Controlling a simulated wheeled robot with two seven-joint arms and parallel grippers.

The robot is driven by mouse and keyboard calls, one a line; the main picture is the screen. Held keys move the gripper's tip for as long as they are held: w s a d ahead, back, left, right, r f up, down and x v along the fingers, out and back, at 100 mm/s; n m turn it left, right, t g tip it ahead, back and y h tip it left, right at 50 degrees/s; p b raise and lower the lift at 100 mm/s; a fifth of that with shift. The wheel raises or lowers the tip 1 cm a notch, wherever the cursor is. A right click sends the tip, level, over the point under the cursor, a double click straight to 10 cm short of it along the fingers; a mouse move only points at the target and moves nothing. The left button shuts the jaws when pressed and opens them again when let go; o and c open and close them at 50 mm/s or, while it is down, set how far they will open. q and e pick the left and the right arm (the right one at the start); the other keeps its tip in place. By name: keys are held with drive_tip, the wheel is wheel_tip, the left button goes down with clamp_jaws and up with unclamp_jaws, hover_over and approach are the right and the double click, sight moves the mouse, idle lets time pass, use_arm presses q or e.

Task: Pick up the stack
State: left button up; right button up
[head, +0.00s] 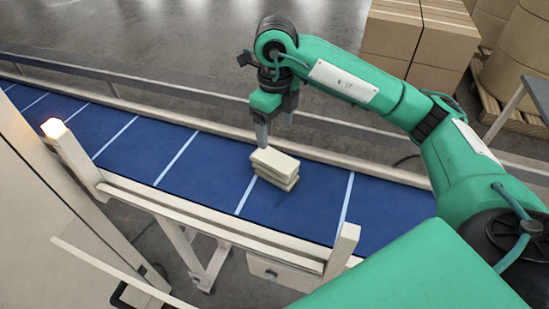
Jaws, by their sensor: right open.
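The stack (275,167) is a small pile of flat, cream-coloured pieces lying on the blue conveyor belt (200,172). My right gripper (275,138) points down just above and behind the stack in the head view. Its jaws are open, and its grey fingers reach close to the far side of the stack. I cannot tell whether a finger touches it. My left gripper is not in the picture.
Cream rails (215,236) run along both sides of the belt, with a post (342,250) at the near right. A lit lamp (53,127) tops another post at the left. Cardboard boxes (415,40) stand at the back right. The belt left of the stack is clear.

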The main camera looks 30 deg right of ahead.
sight(275, 157)
wheel_tip(275, 157, down, 8)
drive_tip(key=shift+r+p, duration=0.2)
drive_tip(key=shift+p, duration=0.7)
drive_tip(key=shift+f+p, duration=0.35)
wheel_tip(275, 157, down, 4)
drive_tip(key=shift+w+p, duration=0.1)
drive_tip(key=shift+p, duration=1.1)
drive_tip(key=shift+f, duration=0.4)
drive_tip(key=shift+c, duration=0.3)
drive_tip(key=c, duration=1)
